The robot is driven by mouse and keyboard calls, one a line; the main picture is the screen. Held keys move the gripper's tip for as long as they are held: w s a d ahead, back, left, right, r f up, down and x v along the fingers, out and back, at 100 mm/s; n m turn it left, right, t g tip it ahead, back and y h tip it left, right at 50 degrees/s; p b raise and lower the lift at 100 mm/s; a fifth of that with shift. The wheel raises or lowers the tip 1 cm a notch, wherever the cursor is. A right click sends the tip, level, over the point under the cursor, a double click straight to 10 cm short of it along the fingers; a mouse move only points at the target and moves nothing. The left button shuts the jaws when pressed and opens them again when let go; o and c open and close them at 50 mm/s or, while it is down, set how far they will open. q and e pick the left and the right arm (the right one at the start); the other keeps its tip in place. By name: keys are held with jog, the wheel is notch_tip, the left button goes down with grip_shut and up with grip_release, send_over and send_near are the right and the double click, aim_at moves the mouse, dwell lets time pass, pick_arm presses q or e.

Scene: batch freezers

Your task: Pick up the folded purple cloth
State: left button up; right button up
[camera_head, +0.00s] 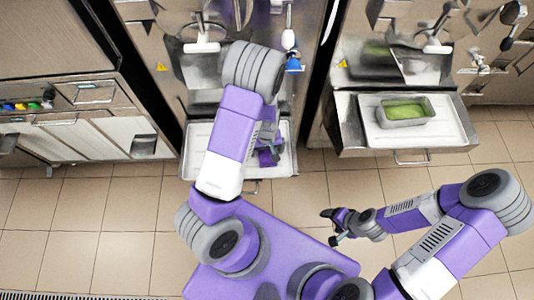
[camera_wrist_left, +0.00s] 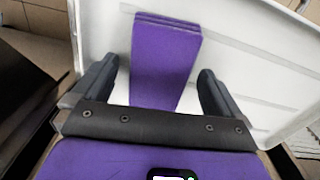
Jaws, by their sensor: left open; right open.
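The folded purple cloth (camera_wrist_left: 165,60) lies on a white tray (camera_wrist_left: 262,75) in the left wrist view, its stacked layers showing at the far edge. My left gripper (camera_wrist_left: 157,70) is open, with one finger on each side of the cloth and gaps between them. Its near end is hidden behind the gripper's body. In the head view my left gripper (camera_head: 268,152) is over the white tray (camera_head: 192,152) of the middle machine, and I cannot clearly tell cloth from gripper there. My right gripper (camera_head: 331,227) is open and empty, above the tiled floor.
A metal pan with green contents (camera_head: 404,110) stands on the tray of the right machine (camera_head: 452,122). A blue-tipped nozzle (camera_head: 292,62) hangs above the middle tray. A cabinet with drawers (camera_head: 95,95) stands at left. The tiled floor in front is clear.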

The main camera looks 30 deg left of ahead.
aim_at(267, 151)
pick_arm(q)
jog(key=shift+f, duration=0.15)
jog(key=shift+c, duration=0.2)
jog(key=c, duration=1.1)
jog(key=shift+o, duration=0.2)
notch_tip(267, 151, up, 10)
jog(key=p, duration=0.4)
